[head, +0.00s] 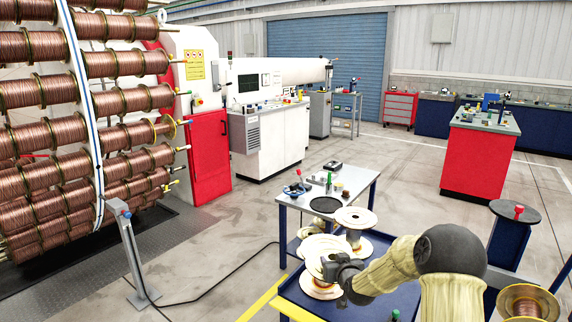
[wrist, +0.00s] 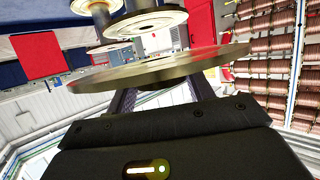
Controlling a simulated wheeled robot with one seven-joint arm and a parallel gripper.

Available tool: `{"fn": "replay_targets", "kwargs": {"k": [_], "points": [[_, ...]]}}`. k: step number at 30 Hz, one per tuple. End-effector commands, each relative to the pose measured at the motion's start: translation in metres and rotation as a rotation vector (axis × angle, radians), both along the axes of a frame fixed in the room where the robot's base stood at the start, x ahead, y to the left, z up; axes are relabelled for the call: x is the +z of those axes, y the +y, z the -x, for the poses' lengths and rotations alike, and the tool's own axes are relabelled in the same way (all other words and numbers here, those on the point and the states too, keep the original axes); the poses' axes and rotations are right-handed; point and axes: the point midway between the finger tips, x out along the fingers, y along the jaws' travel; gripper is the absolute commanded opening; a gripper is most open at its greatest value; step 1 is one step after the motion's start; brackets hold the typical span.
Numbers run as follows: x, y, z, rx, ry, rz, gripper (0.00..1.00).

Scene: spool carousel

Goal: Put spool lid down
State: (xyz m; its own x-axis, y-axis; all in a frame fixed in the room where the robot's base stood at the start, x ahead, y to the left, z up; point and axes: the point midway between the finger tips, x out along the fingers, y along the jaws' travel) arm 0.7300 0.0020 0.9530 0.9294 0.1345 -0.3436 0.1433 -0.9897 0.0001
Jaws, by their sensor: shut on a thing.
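My gripper (head: 332,267) is shut on the spool lid, a pale round disc (wrist: 120,76). In the wrist view the lid spans the space beyond my fingers, seen nearly edge-on. In the head view the lid (head: 314,246) appears to be the pale disc just left of my gripper, above the blue-topped cart (head: 378,283). Pale spools stand close by on the cart, and one wide-flanged spool (head: 355,217) is behind it. Spools also show past the lid in the wrist view (wrist: 155,22). Exactly how far the lid is from them is unclear.
A grey worktable (head: 360,190) behind the cart carries a black disc (head: 325,205) and small tools. A round-topped stand (head: 515,211) and a copper spool (head: 527,305) are at right. The copper-spool carousel (head: 45,90) fills the left. Open floor lies between.

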Motion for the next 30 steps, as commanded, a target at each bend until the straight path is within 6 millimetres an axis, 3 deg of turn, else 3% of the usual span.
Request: {"fn": "replay_targets", "kwargs": {"k": [8, 18, 24, 30], "points": [[-0.032, 0.003, 0.028, -0.025, 0.005, -0.001, 0.11], [-0.081, 0.004, 0.107, -0.088, 0.008, 0.000, 0.11], [-0.094, 0.002, 0.161, -0.124, 0.008, 0.000, 0.11], [-0.097, -0.001, 0.191, -0.142, 0.001, 0.000, 0.11]]}}
